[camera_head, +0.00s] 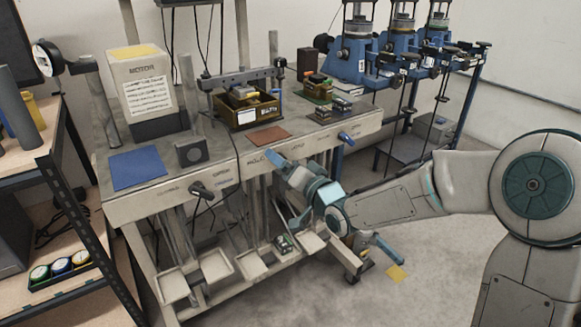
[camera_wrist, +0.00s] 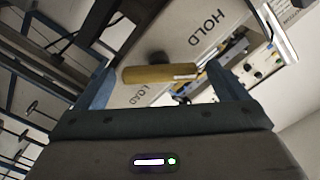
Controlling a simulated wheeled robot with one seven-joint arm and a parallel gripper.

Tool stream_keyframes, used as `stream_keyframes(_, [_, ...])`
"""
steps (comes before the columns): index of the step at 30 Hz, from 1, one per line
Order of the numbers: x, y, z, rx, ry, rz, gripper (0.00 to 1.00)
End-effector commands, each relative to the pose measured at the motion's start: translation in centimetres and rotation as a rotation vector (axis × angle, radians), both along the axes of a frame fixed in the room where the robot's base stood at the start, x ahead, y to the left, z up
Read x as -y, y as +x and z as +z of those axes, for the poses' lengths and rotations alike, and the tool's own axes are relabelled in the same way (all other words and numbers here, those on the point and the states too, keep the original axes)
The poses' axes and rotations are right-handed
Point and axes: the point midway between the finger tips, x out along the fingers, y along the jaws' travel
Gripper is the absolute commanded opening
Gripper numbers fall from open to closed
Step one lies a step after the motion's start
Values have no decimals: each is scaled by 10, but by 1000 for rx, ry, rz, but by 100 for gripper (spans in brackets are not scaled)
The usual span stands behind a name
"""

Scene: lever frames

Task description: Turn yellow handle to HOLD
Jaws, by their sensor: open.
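The yellow handle (camera_wrist: 160,74) lies crosswise in the wrist view, on a dark pivot on a pale panel (camera_wrist: 178,47). The word HOLD (camera_wrist: 207,28) is printed above and right of it, and LOAD (camera_wrist: 150,93) below it. I cannot tell which word the handle points at. My gripper (camera_wrist: 163,60) is open, with one finger to each side of the handle and no visible contact. In the head view my gripper (camera_head: 287,178) is at the bench's front panel, below the HOLD and LOAD lettering, and the yellow handle is hidden there.
The bench front also carries a black handle (camera_head: 202,188) to the left and a blue handle (camera_head: 345,136) to the right of my gripper. Pale pedals (camera_head: 217,267) are low in front. A shelf (camera_head: 62,215) stands at left. Floor at lower right is mostly clear.

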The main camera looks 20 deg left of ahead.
Motion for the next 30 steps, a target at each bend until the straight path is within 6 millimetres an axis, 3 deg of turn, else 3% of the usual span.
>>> stream_keyframes(8, [20,-16,2,1,-2,-4,93])
stream_keyframes(21, [90,-77,2,-1,-2,-2,93])
stream_keyframes(30, [105,-91,0,0,-1,1,93])
